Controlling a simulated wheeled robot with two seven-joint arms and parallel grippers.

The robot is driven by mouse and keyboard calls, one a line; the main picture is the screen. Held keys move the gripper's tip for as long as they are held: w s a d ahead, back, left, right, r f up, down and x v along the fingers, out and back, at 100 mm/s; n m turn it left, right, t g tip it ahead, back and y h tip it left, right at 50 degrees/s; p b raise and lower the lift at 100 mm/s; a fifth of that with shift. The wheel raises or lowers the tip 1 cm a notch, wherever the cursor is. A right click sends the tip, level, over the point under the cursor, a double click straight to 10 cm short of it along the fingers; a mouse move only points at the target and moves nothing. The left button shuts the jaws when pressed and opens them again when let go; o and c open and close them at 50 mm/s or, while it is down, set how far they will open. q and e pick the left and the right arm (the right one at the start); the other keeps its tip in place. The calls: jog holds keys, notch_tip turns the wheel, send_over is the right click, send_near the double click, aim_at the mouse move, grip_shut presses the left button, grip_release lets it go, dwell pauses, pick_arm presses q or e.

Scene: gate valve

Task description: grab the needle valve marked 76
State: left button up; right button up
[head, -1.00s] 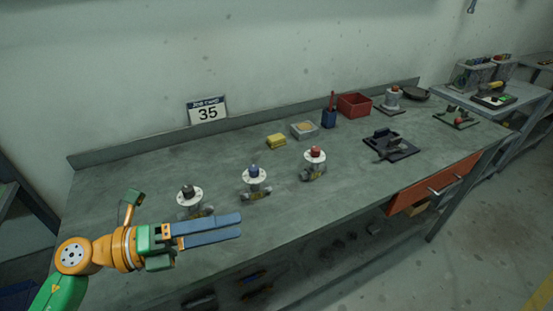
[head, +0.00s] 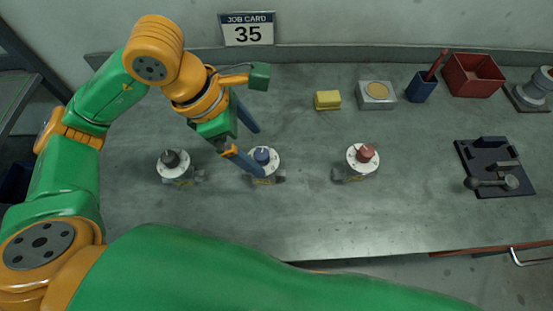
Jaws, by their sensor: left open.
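Three needle valves stand in a row on the bench. The left one has a dark knob (head: 171,160), the middle one a blue knob (head: 263,156), and the right one a red knob (head: 365,153). Each has a pale round dial plate and a metal body. I cannot read any marking on them, so I cannot tell which is 76. My left gripper (head: 260,152) is open and points down at the middle valve. My right gripper is not in view.
A job card (head: 247,29) reading 35 stands at the back of the bench (head: 310,225). A yellow sponge (head: 328,100), a grey tin (head: 376,95), a blue cup (head: 421,87) and a red bin (head: 473,75) stand behind. A dark fixture (head: 490,168) is at right.

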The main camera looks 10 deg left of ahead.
aim_at(270, 163)
pick_arm(q)
jog(key=shift+s+d+f, duration=0.1)
jog(key=shift+s+f, duration=0.05)
jog(key=shift+f, duration=0.5)
jog(key=p+x, duration=0.1)
jog(key=x, duration=0.2)
jog(key=p+x, duration=0.1)
jog(key=x, duration=0.2)
jog(key=shift+d+r, duration=0.1)
jog(key=shift+d, duration=0.25)
grip_shut()
